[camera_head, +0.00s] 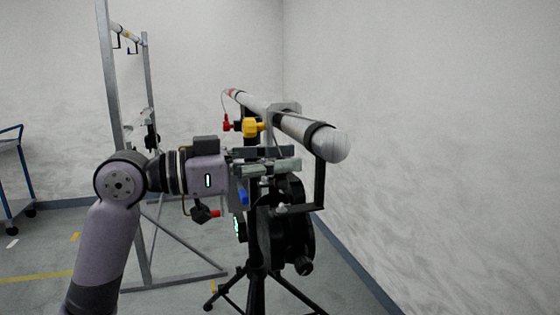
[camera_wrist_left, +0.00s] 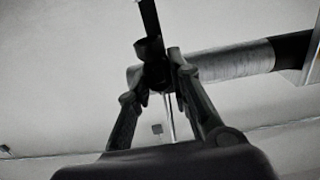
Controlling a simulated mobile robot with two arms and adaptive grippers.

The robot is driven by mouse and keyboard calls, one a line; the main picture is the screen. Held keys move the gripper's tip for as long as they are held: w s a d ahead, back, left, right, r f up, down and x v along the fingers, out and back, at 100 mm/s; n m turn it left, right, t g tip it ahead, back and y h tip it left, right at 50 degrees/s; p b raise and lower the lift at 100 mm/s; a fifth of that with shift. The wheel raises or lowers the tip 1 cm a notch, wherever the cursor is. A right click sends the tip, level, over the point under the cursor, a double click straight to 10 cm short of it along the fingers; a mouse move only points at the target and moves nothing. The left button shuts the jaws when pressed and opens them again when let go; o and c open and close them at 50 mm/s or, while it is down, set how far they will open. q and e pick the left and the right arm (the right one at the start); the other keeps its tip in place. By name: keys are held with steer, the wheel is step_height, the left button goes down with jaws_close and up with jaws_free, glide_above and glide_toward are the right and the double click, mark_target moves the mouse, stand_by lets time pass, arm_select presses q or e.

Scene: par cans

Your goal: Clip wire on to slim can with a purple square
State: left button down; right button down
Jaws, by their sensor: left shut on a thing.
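My left gripper (camera_head: 282,158) reaches in from the left, in front of the black slim can (camera_head: 283,228) and just below a pale horizontal pipe (camera_head: 290,122). The can hangs under the pipe by a black bracket. In the left wrist view the left gripper (camera_wrist_left: 168,72) is shut on a dark piece, seemingly the wire's clip (camera_wrist_left: 154,72), close to the pipe (camera_wrist_left: 235,60). A thin pale strand, likely the wire (camera_wrist_left: 169,115), runs down between the fingers. I cannot make out a purple square. My right gripper is not in view.
A yellow clamp (camera_head: 255,127) with a red knob (camera_head: 227,124) is on the pipe's far part. A black tripod (camera_head: 258,285) stands below. A grey metal frame (camera_head: 115,90) stands behind left, and a blue cart (camera_head: 12,175) at far left. The wall is close on the right.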

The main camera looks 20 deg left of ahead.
arm_select(q)
steer(key=shift+f+b, duration=0.35)
steer(key=shift+f, duration=0.2)
steer(key=shift+w, duration=0.1)
steer(key=shift+w+a+f+p, duration=0.1)
steer(key=shift+w+a+p, duration=0.25)
steer(key=shift+w+a, duration=1.05)
steer(key=shift+w+a+f+p, duration=0.1)
steer(key=shift+w+a+p, duration=0.2)
steer(key=shift+w+a, duration=1.05)
steer(key=shift+w+a+f+p, duration=0.1)
steer(key=shift+w+a+p, duration=0.35)
steer(key=shift+w, duration=1.75)
steer(key=shift+a+f+b, duration=0.1)
steer(key=shift+f+b, duration=1.05)
steer(key=shift+f, duration=0.05)
steer(key=c, duration=1.4)
jaws_free()
